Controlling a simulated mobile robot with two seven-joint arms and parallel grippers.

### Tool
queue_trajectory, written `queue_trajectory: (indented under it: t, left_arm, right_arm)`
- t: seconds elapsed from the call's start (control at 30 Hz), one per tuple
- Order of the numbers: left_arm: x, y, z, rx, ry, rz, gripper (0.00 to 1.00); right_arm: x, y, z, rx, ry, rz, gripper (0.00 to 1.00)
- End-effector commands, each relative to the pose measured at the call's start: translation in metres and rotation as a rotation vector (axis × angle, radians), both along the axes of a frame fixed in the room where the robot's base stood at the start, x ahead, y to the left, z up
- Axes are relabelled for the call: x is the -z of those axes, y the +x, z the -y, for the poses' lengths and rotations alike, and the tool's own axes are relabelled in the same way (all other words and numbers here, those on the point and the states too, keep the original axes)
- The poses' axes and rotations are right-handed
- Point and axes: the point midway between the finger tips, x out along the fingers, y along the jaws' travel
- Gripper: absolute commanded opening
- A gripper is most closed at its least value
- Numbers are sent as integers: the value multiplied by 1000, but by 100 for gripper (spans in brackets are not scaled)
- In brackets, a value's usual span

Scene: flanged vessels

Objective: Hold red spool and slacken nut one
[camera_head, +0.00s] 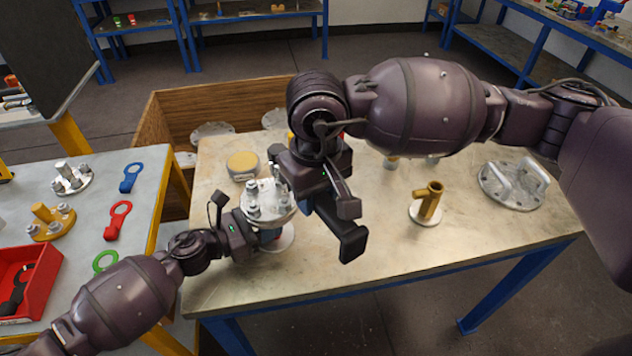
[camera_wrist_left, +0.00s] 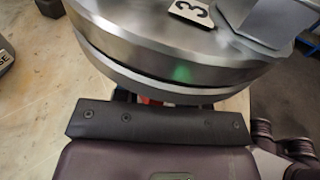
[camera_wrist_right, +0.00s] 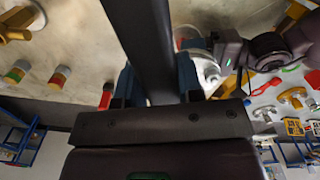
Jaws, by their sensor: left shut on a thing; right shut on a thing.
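The spool, with a silver flange (camera_head: 265,212) carrying bolts and nuts on top, stands upright on the light table. Its neck is mostly hidden; a little red (camera_wrist_left: 152,100) shows under the flange in the left wrist view, where the flange bears a "3" tag (camera_wrist_left: 190,11). My left gripper (camera_head: 264,236) is shut around the neck below the flange. My right gripper (camera_wrist_right: 157,90) is shut on a long dark bar-shaped tool (camera_wrist_right: 143,40), just right of the spool in the head view. The tool's working end is hidden, so I cannot tell whether it touches a nut.
A brass-coloured branched vessel (camera_head: 428,204) and a silver flange with handles (camera_head: 514,184) stand on the right. A yellow-topped round part (camera_head: 243,164) is behind the spool. The left table holds blue (camera_head: 130,178), red (camera_head: 117,219) and green (camera_head: 105,259) ring tools and a red tray (camera_head: 42,275).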

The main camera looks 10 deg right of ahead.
Motion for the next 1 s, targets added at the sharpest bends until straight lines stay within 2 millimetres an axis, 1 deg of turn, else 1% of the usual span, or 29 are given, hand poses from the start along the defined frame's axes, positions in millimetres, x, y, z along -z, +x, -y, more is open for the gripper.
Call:
queue_trajectory:
  t: [0.07, 0.57, 1.0]
  left_arm:
    - [0, 0, 0, 0, 0, 0, 19]
    - [0, 0, 0, 0, 0, 0, 19]
    - [0, 0, 0, 0, -1, 0, 19]
  right_arm:
    - [7, 0, 0, 0, 1, -2, 6]
    - [9, 0, 0, 0, 0, 1, 6]
    - [20, 0, 0, 1, 2, 1, 6]
